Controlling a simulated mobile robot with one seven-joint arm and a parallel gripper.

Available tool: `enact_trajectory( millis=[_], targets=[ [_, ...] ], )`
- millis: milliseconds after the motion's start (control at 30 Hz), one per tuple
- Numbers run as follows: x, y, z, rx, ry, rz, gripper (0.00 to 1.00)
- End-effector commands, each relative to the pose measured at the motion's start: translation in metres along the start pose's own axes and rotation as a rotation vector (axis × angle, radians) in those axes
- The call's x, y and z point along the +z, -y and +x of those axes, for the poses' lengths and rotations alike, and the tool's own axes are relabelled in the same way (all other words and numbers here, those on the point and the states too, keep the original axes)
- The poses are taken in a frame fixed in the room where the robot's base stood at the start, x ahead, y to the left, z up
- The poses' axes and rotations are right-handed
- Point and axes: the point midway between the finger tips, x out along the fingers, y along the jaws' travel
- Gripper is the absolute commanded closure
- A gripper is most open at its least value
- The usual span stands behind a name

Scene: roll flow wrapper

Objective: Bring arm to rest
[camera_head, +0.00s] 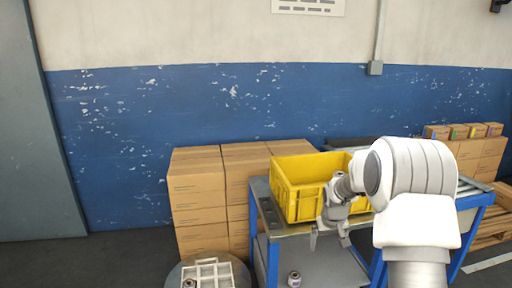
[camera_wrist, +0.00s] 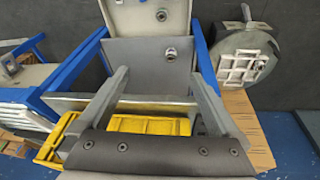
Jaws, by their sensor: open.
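My white arm reaches in from the right in the head view. My gripper (camera_head: 329,238) hangs at the front edge of the cart, just in front of the yellow crate (camera_head: 284,201). In the wrist view my gripper (camera_wrist: 159,80) has its two fingers spread wide, with nothing between them. The yellow crate (camera_wrist: 150,126) shows behind the gripper there, partly hidden by it. The crate stands on the blue-framed cart (camera_head: 262,204); my arm hides the crate's right part.
A small metal part (camera_head: 294,279) stands on the cart's lower shelf. A round stand with a white grid tray (camera_head: 228,273) is at the lower left. Stacked cardboard boxes (camera_head: 198,190) stand left of the cart; more boxes (camera_head: 470,148) are at the right. Floor at far left is clear.

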Motion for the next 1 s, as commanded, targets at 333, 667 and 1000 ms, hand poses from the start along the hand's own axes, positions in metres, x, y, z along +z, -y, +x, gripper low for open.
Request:
enact_trajectory(
  millis=[333, 667, 1000],
  targets=[
    [0.037, 0.018, -0.141, 0.01, -0.062, 0.008, 0.02],
    [0.108, 0.037, -0.238, 0.003, -0.117, 0.023, 0.02],
    [0.2, 0.056, -0.296, -0.024, -0.176, 0.04, 0.02]
  ],
)
